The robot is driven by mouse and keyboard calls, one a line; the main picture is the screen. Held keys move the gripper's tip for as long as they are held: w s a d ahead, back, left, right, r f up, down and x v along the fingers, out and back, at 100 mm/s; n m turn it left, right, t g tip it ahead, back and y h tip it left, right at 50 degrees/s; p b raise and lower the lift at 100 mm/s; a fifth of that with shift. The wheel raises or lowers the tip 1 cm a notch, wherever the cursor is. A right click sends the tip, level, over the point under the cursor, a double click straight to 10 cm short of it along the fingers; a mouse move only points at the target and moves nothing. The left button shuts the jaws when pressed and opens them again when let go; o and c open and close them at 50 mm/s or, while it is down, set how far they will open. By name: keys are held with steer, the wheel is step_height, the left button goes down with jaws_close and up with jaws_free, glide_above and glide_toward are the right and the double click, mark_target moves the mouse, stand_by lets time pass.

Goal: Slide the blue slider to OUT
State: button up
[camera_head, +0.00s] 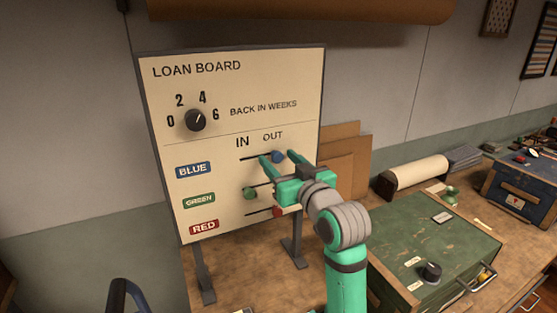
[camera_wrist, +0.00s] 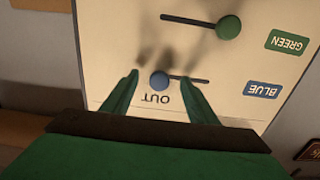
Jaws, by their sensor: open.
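The loan board (camera_head: 230,130) stands upright with IN and OUT labels above three slots. The blue slider knob (camera_head: 278,157) is at the OUT end of its slot, under the word OUT. It also shows in the wrist view (camera_wrist: 159,80), upside down, with the bare slot running right toward the BLUE label (camera_wrist: 262,90). My gripper (camera_head: 277,154) is open in front of the board, with one finger on each side of the blue knob. In the wrist view, gaps show between the knob and both fingers of my gripper (camera_wrist: 158,77).
The green knob (camera_head: 250,194) is at the IN end of its slot, below the blue one. The red knob (camera_head: 278,212) is at the right end. A dial (camera_head: 195,120) sits upper left. A green box (camera_head: 420,245) stands on the bench at right.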

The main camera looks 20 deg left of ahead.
steer(key=v, duration=0.8)
stand_by(0.5)
stand_by(0.4)
